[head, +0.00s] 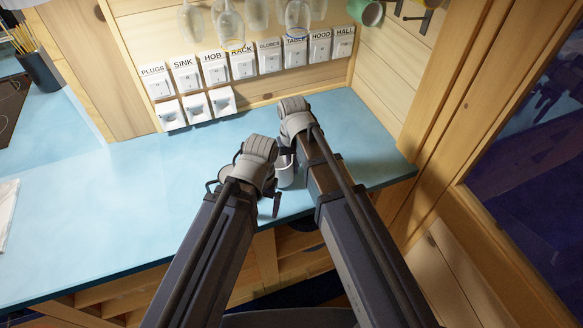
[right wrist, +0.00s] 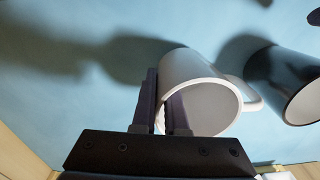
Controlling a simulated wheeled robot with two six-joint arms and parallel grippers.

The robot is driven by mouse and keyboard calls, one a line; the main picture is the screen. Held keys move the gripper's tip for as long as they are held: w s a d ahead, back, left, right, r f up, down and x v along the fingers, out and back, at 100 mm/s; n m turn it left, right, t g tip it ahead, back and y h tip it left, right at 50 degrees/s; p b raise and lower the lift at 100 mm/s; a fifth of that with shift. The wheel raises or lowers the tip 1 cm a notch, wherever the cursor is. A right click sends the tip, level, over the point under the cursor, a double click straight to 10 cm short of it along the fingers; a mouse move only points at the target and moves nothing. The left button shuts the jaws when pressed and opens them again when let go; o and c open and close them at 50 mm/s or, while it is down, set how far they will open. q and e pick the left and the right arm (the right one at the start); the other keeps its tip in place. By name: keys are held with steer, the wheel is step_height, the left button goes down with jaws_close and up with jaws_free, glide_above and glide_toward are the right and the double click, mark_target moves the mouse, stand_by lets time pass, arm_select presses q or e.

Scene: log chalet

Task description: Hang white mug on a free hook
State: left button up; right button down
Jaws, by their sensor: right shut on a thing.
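The white mug (right wrist: 188,70) lies with its open mouth toward the camera in the right wrist view. My right gripper (right wrist: 163,105) is shut on its wall, one finger inside the mouth and one outside. In the head view the mug (head: 286,170) shows partly between my two arms, above the blue counter; my right gripper (head: 288,150) is mostly hidden by its own wrist. My left gripper (head: 262,185) is just left of the mug, its jaws mostly hidden. Dark hooks (head: 416,14) stick out from the wood wall at the upper right; a green mug (head: 370,13) hangs beside them.
A dark mug (right wrist: 283,80) is close to the right of the white mug in the right wrist view. Labelled switches (head: 214,70) line the back wall, with stemmed glasses (head: 229,25) hanging above. A wooden post (head: 440,90) stands at right.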

step_height(320, 180, up, 8)
steer(key=p, duration=0.7)
steer(key=shift+s+a, duration=0.1)
steer(key=shift+a, duration=0.05)
steer(key=shift+r+p, duration=0.2)
steer(key=shift+p, duration=0.2)
steer(key=shift+w+d, duration=0.2)
steer(key=shift+w, duration=0.1)
steer(key=shift+w+d, duration=0.15)
steer(key=shift+d, duration=0.05)
steer(key=shift+w+d, duration=0.15)
steer(key=shift+d, duration=0.1)
